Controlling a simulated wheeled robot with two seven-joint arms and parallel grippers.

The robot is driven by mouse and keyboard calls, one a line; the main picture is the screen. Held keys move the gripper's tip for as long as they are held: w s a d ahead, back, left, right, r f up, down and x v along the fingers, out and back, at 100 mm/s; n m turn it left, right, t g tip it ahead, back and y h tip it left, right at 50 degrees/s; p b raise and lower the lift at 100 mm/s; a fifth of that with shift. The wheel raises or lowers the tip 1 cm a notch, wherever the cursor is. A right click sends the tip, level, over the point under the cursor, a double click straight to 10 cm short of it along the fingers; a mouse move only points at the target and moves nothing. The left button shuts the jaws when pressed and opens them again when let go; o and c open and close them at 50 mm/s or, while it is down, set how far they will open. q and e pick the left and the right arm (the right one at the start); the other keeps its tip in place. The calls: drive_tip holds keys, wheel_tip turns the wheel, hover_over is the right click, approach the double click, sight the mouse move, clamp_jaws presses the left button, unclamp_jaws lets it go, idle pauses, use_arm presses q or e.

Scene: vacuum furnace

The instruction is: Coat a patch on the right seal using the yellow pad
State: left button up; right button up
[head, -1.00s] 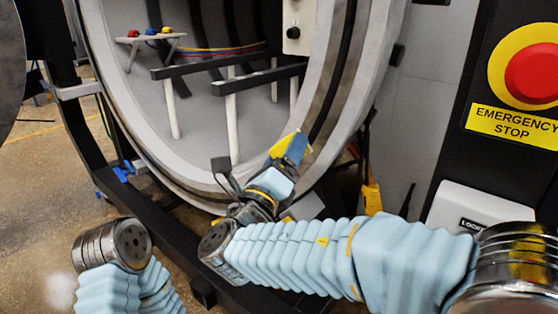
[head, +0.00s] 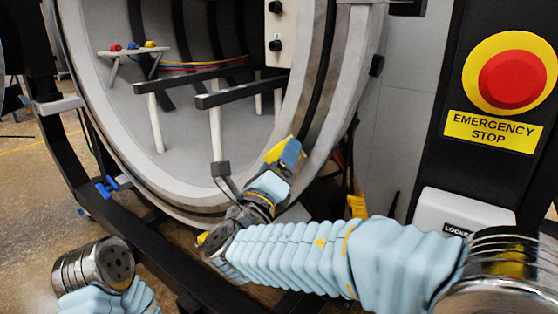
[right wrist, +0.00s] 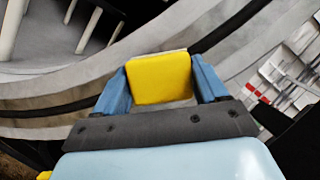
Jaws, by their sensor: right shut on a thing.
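My right gripper (head: 287,152) is shut on the yellow pad (head: 277,151), in front of the lower right part of the round furnace rim. In the right wrist view the yellow pad (right wrist: 160,77) sits between the two blue fingers of the gripper (right wrist: 162,82). The right seal looks like the dark band (head: 318,100) along the rim; it also shows in the wrist view (right wrist: 50,104) behind the pad. I cannot tell whether the pad touches it, and no coated patch is clear.
The furnace chamber (head: 185,120) stands open with dark rails (head: 240,92) on white posts. A small rack (head: 135,52) with coloured knobs is inside. An emergency stop (head: 512,80) is on the panel at right. A dark frame beam (head: 150,240) runs below the rim.

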drive_tip(key=shift+w+d, duration=0.6)
drive_tip(key=shift+w, duration=0.2)
idle(0.4)
drive_tip(key=shift+w+a+f+b, duration=0.85)
drive_tip(key=shift+w+a+f, duration=1.15)
drive_tip(key=shift+f, duration=2.9)
drive_tip(key=s+r+p, duration=0.1)
drive_tip(key=r+p, duration=0.1)
drive_tip(key=s+d+r+p, duration=0.1)
drive_tip(key=r+p, duration=0.1)
drive_tip(key=s+d+r+p, duration=0.1)
drive_tip(key=r+p, duration=0.1)
drive_tip(key=shift+d+r, duration=0.25)
drive_tip(key=shift+r, duration=0.1)
drive_tip(key=shift+s+d+r, duration=0.15)
drive_tip(key=shift+d+r, duration=0.1)
drive_tip(key=shift+r, duration=0.3)
drive_tip(key=shift+s+d+r, duration=0.2)
drive_tip(key=shift+d+r, duration=0.1)
drive_tip(key=shift+r, duration=0.2)
drive_tip(key=shift+s+d+r, duration=0.15)
drive_tip(key=shift+d+r, duration=0.1)
drive_tip(key=shift+r, duration=0.3)
drive_tip(key=shift+a, duration=0.1)
